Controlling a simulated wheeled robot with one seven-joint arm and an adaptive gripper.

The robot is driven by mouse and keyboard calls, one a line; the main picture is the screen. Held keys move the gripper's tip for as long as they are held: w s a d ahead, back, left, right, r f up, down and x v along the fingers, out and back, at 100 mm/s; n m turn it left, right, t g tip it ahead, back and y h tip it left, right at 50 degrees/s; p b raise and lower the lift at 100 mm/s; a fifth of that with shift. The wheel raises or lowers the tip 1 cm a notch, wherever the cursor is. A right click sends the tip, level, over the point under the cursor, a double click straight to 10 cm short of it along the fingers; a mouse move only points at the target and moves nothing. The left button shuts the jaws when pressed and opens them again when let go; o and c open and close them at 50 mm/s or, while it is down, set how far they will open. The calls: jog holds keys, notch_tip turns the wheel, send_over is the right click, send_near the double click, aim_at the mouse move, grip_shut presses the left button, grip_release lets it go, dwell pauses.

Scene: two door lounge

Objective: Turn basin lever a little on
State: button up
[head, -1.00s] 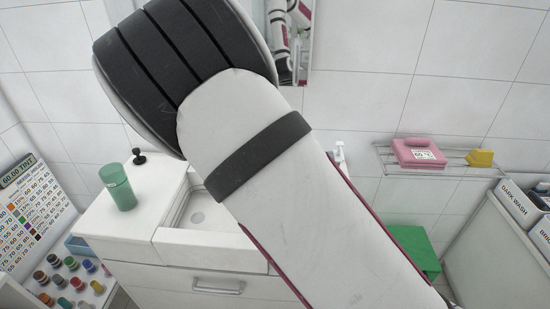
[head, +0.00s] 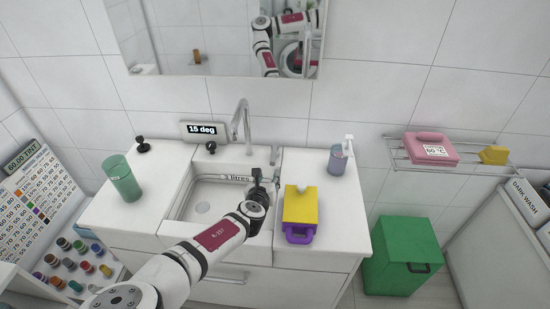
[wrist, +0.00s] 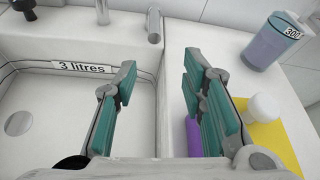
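The white basin (head: 185,205) is set in the counter, with a "3 litres" mark on its inner wall; it also shows in the wrist view (wrist: 60,110). A silver tap spout (head: 241,118) rises behind it. A black knob or lever (head: 210,148) stands on the rear rim left of the spout; its lower part shows in the wrist view (wrist: 25,8). A short silver post (wrist: 153,25) stands right of the spout; I cannot tell which is the basin lever. My gripper (wrist: 162,85) is open and empty over the basin's right side, apart from both.
A yellow box (head: 300,207) with white knob and purple handle (head: 300,233) stands close right of my gripper. A pump-topped cup (head: 339,160) is behind it. A green cup (head: 122,180) and black knob (head: 142,145) stand left. A "15 deg" display (head: 203,130) is behind the basin.

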aim_at(272, 165)
jog(key=shift+n, duration=0.4)
jog(key=b+x, duration=0.2)
jog(key=x, duration=0.2)
jog(key=b+x, duration=0.3)
jog(key=x, duration=0.2)
jog(key=a+b+x, duration=0.1)
jog(key=b+x, duration=0.2)
jog(key=x, duration=0.2)
jog(key=shift+w, duration=0.2)
jog(key=shift+r, duration=0.1)
grip_shut()
